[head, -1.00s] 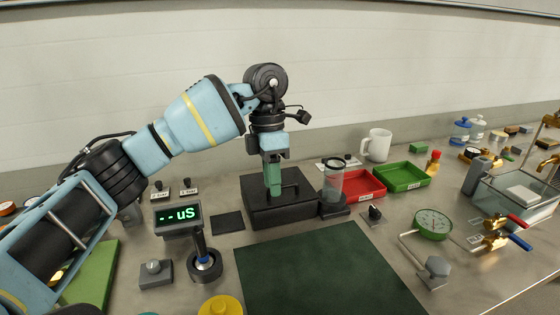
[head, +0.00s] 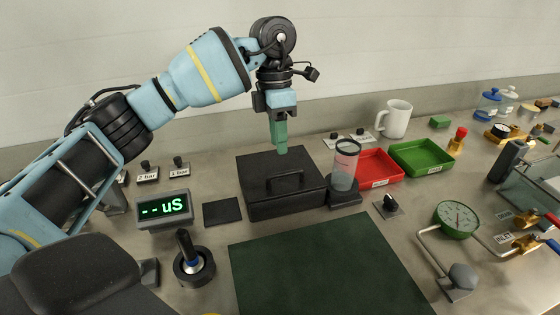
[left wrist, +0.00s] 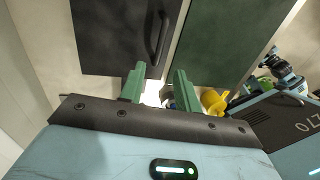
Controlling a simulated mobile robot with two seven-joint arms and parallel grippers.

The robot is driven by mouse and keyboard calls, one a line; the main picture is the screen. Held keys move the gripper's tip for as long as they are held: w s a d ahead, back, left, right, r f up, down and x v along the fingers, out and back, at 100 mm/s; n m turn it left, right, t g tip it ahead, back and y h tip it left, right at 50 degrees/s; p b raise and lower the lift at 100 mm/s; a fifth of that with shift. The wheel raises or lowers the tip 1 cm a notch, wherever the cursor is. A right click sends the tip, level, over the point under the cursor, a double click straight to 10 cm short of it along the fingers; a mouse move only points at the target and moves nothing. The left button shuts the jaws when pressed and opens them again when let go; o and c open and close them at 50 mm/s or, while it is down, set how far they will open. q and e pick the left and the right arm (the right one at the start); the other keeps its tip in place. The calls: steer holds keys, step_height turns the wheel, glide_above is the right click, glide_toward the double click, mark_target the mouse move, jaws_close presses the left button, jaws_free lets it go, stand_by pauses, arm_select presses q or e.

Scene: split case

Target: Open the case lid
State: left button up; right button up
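The black case (head: 262,204) stands on the bench, its flat lid (head: 262,163) down. A dark bar handle (head: 285,180) stands on the lid toward the front. My left gripper (head: 281,150) points down with green fingers at the lid's back edge, behind the handle and apart from it; I cannot tell its exact height. In the left wrist view, my left gripper's fingers (left wrist: 160,82) are spread with nothing between them. The case lid (left wrist: 112,35) and its handle (left wrist: 161,36) lie beyond the fingertips there. My right gripper is not seen.
A dark green mat (head: 325,265) lies in front of the case. A clear cylinder (head: 344,168) on a black base stands close to its right side. Red (head: 378,167) and green (head: 421,157) trays lie farther right. A display (head: 164,210) and joystick (head: 190,260) stand left.

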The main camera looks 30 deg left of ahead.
arm_select(q)
glide_above(280, 184)
step_height(280, 184, down, 6)
steer(key=shift+f, duration=0.2)
steer(key=shift+c, duration=0.3)
jaws_close()
